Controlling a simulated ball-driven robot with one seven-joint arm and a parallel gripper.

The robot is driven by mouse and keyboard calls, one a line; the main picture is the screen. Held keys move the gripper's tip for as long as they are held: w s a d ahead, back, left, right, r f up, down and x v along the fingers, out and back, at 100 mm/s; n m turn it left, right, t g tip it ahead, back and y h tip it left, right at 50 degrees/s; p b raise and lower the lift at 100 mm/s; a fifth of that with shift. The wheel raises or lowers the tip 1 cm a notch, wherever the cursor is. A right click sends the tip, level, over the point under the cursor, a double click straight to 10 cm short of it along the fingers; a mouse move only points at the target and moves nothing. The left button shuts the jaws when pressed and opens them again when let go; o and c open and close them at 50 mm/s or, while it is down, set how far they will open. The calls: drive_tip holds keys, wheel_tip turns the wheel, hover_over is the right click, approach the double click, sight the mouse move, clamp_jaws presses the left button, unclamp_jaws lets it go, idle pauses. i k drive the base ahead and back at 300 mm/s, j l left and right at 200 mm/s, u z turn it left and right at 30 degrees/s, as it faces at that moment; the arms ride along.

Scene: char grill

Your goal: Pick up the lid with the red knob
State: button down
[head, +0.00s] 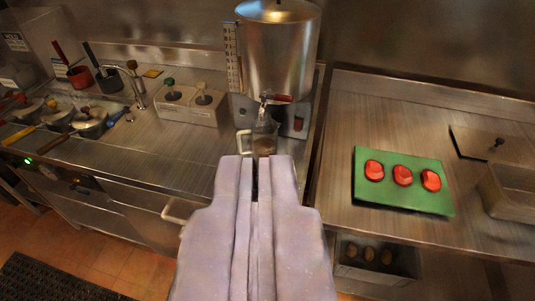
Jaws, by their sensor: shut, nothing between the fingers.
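My gripper (256,160) is shut and empty, pointing forward in the lower middle of the view. I cannot make out a lid with a clearly red knob. My gripper is apart from all of these.
A tall metal urn (277,50) stands at the back with a clear pitcher (264,132) below its tap, just beyond my gripper. A green board (400,200) holds three red pieces on the right counter. Pans (88,122) with handles crowd the far left.

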sight(26, 106)
drive_tip(key=u, duration=1.3)
drive_tip(key=i+j+u, duration=0.35)
drive_tip(key=i, duration=0.75)
drive_tip(key=i+u, duration=0.3)
drive_tip(key=i, duration=1.9)
drive_tip(key=i+z, duration=0.35)
drive_tip(key=z, duration=0.15)
drive_tip(key=i+j+z, duration=0.15)
drive_tip(key=i+z, duration=0.2)
drive_tip(key=z, duration=0.15)
drive_tip(key=i+z, duration=0.2)
drive_tip(key=z, duration=0.15)
drive_tip(key=i+z, duration=0.2)
drive_tip(key=z, duration=0.15)
drive_tip(key=i+z, duration=0.2)
drive_tip(key=z, duration=0.2)
